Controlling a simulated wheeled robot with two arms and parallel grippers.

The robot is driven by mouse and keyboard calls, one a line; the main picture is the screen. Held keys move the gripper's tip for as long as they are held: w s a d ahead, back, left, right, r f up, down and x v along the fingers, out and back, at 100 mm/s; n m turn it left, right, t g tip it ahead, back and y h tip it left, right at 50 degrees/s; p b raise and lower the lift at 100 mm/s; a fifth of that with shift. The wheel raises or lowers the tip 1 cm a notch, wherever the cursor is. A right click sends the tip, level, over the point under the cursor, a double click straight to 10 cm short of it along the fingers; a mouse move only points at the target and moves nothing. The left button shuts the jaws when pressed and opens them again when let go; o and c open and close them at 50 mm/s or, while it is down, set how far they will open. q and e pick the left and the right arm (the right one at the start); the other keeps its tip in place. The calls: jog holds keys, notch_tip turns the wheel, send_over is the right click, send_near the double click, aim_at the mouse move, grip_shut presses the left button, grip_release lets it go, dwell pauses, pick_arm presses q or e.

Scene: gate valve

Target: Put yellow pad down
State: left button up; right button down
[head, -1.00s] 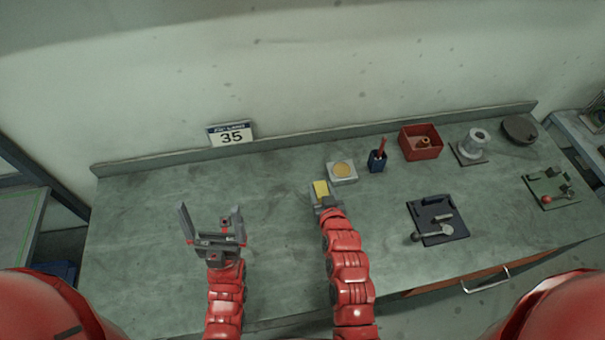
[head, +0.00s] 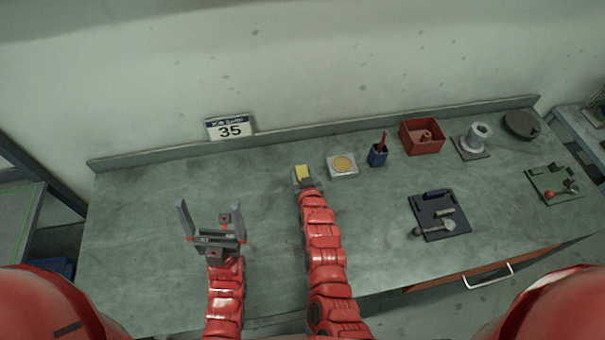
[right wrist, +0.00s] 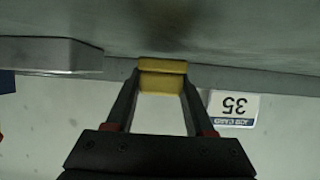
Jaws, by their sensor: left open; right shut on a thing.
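The yellow pad (head: 302,172) is in my right gripper (head: 303,177), over the back middle of the bench, left of the white block with a round tan top (head: 342,166). In the right wrist view the yellow pad (right wrist: 162,76) sits between the fingertips of my right gripper (right wrist: 161,88), which is shut on it. The bench surface is close to the pad there; I cannot tell whether they touch. My left gripper (head: 210,222) is open and empty above the left part of the bench.
A sign reading 35 (head: 230,129) stands at the bench's back edge. A blue cup (head: 378,156), a red bin (head: 421,137) and a grey flanged part (head: 476,140) stand further right. A dark tool tray (head: 440,216) lies front right. The bench's left side is clear.

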jog(key=shift+f+b, duration=0.6)
jog(key=shift+b, duration=0.05)
jog(key=shift+s, duration=0.15)
